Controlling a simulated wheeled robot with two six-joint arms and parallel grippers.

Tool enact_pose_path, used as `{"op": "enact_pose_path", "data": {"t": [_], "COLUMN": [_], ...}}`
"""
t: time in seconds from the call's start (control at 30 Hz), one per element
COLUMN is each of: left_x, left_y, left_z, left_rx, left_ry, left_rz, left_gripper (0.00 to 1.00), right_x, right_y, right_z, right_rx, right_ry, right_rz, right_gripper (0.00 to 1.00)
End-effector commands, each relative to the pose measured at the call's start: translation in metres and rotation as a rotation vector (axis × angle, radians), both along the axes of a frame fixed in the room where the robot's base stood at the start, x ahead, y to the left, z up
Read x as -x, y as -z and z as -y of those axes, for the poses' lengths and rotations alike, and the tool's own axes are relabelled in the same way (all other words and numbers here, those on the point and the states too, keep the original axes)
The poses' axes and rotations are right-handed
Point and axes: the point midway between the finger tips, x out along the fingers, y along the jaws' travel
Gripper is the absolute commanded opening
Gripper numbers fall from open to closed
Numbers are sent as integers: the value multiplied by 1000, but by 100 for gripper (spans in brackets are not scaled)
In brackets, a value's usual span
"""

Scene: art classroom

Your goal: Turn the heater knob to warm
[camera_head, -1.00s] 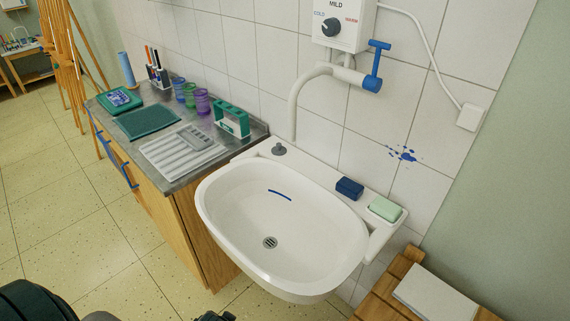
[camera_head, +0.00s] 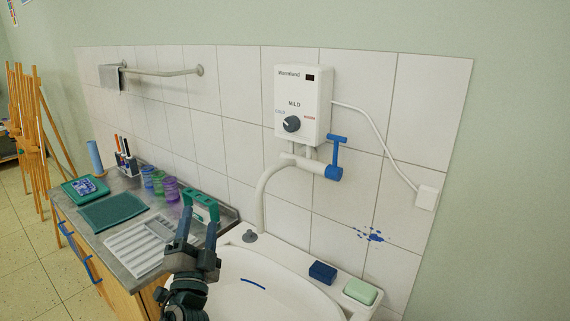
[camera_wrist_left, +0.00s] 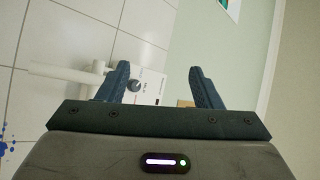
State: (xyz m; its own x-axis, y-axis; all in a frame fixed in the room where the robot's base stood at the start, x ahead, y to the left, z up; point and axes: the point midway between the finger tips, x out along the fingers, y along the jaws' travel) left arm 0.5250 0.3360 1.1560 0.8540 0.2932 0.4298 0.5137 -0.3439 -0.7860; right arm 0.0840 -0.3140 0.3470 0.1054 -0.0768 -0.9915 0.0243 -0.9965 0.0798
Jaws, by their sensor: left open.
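The white water heater (camera_head: 302,104) hangs on the tiled wall above the sink. Its dark round knob (camera_head: 291,124) sits low on the front, below the word MILD, with a blue label to its left and a red one to its right. The pointer appears turned to the upper left, toward the blue label. My left gripper (camera_head: 201,222) is open and empty, in front of the sink's left side, below and left of the heater. In the left wrist view the heater knob (camera_wrist_left: 135,86) shows beside the left finger of the gripper (camera_wrist_left: 160,84). My right gripper is out of view.
A curved white spout and blue lever (camera_head: 335,158) are under the heater. The sink (camera_head: 270,290) has a blue block (camera_head: 322,272) and green soap (camera_head: 360,291) on its ledge. The counter at left holds cups, a teal rack (camera_head: 203,204) and trays. The wall right of the heater is mostly bare.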

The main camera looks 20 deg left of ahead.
Motion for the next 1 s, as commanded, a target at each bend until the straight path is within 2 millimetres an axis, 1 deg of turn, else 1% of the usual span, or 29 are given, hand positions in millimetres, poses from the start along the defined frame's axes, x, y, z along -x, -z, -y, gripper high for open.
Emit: {"op": "enact_pose_path", "data": {"t": [0.03,0.07,0.1,0.17,0.2,0.27,0.3,0.37,0.4,0.47,0.53,0.6,0.7,0.83,0.9,1.0], "left_x": [-9,-13,-17,-24,-30,-40,-49,-64,-75,-92,-111,-126,-141,-150,-155,-166], "left_y": [-36,-55,-76,-102,-115,-129,-135,-141,-143,-144,-145,-146,-147,-149,-150,-151], "left_z": [13,24,39,62,77,97,109,121,125,126,119,107,90,75,73,76], "left_rx": [-153,-254,-389,-594,-732,-940,-1077,-1278,-1404,-1575,-1742,-1867,-1982,-2050,-2062,-2062], "left_ry": [16,26,35,46,49,50,47,38,27,10,-10,-30,-50,-64,-65,-62], "left_rz": [91,140,193,258,287,312,314,294,265,203,112,11,-115,-215,-236,-243], "left_gripper": [59,59,59,59,59,59,59,59,59,59,59,59,59,59,59,59], "right_x": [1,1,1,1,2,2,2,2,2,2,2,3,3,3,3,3], "right_y": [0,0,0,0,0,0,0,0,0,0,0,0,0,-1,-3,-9], "right_z": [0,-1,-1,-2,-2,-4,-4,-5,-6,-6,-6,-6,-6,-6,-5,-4], "right_rx": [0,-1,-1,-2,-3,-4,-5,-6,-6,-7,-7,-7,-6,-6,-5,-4], "right_ry": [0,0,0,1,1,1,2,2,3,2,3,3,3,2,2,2], "right_rz": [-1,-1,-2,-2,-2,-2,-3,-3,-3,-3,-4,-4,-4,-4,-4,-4], "right_gripper": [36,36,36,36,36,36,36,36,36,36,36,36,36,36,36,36]}}
